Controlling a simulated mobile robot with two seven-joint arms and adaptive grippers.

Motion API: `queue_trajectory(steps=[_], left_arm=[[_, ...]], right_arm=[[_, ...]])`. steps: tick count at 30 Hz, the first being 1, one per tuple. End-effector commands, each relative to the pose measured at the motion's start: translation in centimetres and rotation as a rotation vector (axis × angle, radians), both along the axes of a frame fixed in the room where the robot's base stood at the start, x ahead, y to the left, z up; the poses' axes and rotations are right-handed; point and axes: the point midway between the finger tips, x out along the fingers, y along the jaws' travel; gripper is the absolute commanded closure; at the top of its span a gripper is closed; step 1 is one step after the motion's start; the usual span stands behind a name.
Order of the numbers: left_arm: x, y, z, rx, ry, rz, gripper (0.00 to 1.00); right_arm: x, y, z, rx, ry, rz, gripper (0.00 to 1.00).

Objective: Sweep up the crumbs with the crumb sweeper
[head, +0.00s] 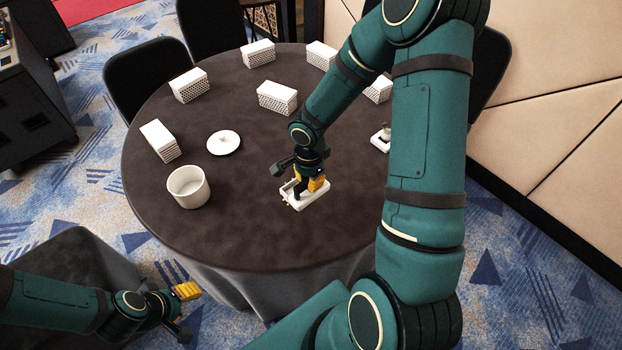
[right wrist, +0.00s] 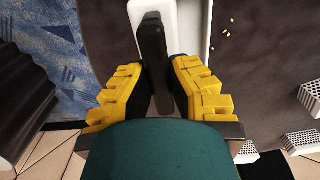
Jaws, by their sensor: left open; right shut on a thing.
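The crumb sweeper (head: 319,202) is a white, tray-like piece on the round dark table (head: 250,225), near its front middle. My right gripper (head: 311,186) is shut on its dark upright handle (right wrist: 153,55), which stands between the yellow fingers in the right wrist view (right wrist: 160,90). A few yellow crumbs (right wrist: 226,33) lie on the dark cloth beside the sweeper's white edge in that view. In the head view the crumbs are too small to make out clearly. My left gripper (head: 184,310) is open and empty, low at the left, away from the table.
A small white object (head: 380,138) is partly hidden behind my right arm. The table's front left is clear.

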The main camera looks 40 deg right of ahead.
Motion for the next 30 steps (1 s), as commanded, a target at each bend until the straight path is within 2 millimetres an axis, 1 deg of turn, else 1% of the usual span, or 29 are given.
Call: queue_trajectory(steps=[6, 15, 18, 30], left_arm=[[0.0, 0.0, -0.1, 0.000, 0.000, 0.000, 0.52], [0.0, -0.1, -0.9, 0.001, 0.001, -0.001, 0.52], [0.0, -0.1, -1.0, 0.002, 0.000, -0.001, 0.52], [0.0, -0.1, -1.0, 0.002, 0.000, -0.001, 0.52]], right_arm=[[0.1, 0.1, -0.2, 0.000, 0.000, 0.005, 1.00], [0.1, 0.1, -2.5, 0.000, 0.002, 0.005, 1.00], [0.1, 0.1, -2.9, -0.001, 0.001, 0.006, 1.00], [0.1, 0.1, -3.0, 0.000, 0.000, 0.006, 1.00]])
